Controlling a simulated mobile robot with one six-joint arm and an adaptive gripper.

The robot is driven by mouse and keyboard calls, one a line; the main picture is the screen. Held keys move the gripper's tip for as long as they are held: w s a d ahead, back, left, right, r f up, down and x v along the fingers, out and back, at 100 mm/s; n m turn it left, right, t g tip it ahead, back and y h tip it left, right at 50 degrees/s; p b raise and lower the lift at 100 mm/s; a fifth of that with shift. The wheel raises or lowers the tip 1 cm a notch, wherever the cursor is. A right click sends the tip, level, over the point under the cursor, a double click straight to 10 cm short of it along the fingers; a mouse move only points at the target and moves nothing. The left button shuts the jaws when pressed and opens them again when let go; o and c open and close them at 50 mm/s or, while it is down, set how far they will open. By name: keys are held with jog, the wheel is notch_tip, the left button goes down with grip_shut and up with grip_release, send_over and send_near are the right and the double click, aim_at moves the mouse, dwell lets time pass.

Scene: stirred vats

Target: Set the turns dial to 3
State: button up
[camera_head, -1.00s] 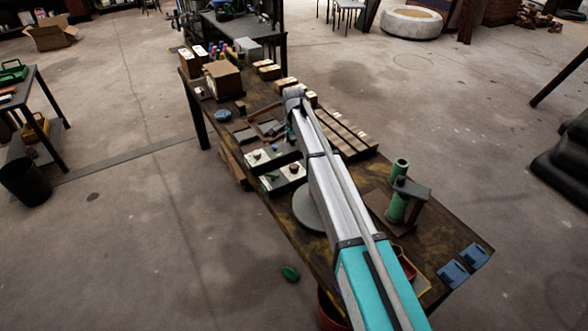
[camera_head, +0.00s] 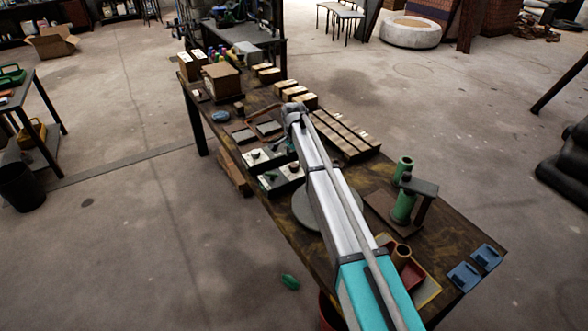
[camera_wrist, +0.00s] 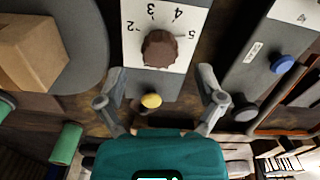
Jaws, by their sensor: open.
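The dial box (camera_wrist: 183,18) has a white face with the numbers 2, 3, 4 and 5, upside down in the wrist view. Its round brown knob (camera_wrist: 160,48) sits in the middle of the face; I cannot tell where it points. A yellow button (camera_wrist: 151,101) is on the box's grey part, nearer my palm. My gripper (camera_wrist: 160,92) is open and empty, its fingers on either side of the box's grey end, short of the knob. In the head view my arm hides the fingers; white-faced boxes (camera_head: 281,179) show beside it.
A second box (camera_wrist: 262,62) with a blue knob (camera_wrist: 282,64) is close on the right. A grey disc (camera_wrist: 88,60) bearing a cardboard block (camera_wrist: 28,50) is on the left. Green spools (camera_head: 403,207) stand on the bench (camera_head: 440,240).

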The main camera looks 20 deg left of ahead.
aim_at(294, 164)
jog(key=shift+f+b, duration=1.25)
jog(key=shift+f, duration=0.35)
jog(key=c, duration=1.1)
jog(key=shift+c, duration=0.2)
